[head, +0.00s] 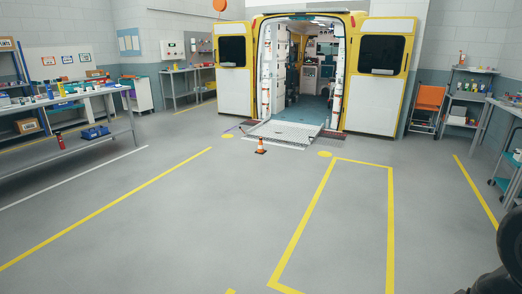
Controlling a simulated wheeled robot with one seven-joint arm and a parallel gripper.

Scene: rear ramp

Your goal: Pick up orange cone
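A small orange cone (261,146) with a white band stands upright on the grey floor in the head view. It is just in front of the lower end of the metal ramp (283,134) at the back of a yellow and white ambulance (234,84). Both rear doors of the ambulance stand open. My gripper is not clearly in view. A dark part at the lower right edge seems to be part of my arm, and its fingers do not show.
The floor (230,215) between me and the cone is clear, with yellow lines painted on it. A long workbench (60,104) stands at the left. Shelves (462,97) and an orange folding chair (428,104) stand at the right, near a cart (507,180).

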